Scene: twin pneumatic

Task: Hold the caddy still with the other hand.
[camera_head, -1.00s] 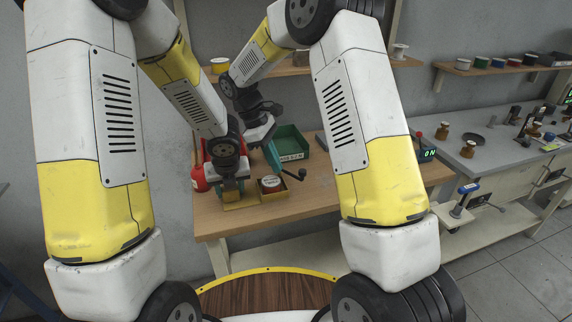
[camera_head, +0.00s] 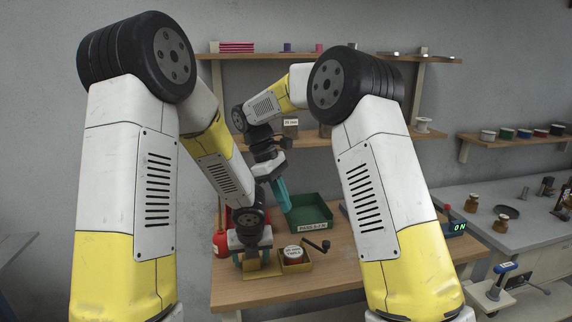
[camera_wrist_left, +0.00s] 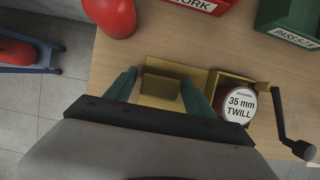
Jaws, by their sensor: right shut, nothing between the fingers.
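The right one holds a round roll labelled "35 mm TWILL" (camera_wrist_left: 238,102). My right gripper (camera_head: 287,206) is shut and empty, raised behind the caddy.
A black crank handle (camera_head: 318,245) juts out right of the roll. A green bin (camera_head: 316,207) stands behind. A red rounded object (camera_head: 221,241) is left of the caddy. The bench (camera_head: 340,268) is clear in front right.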

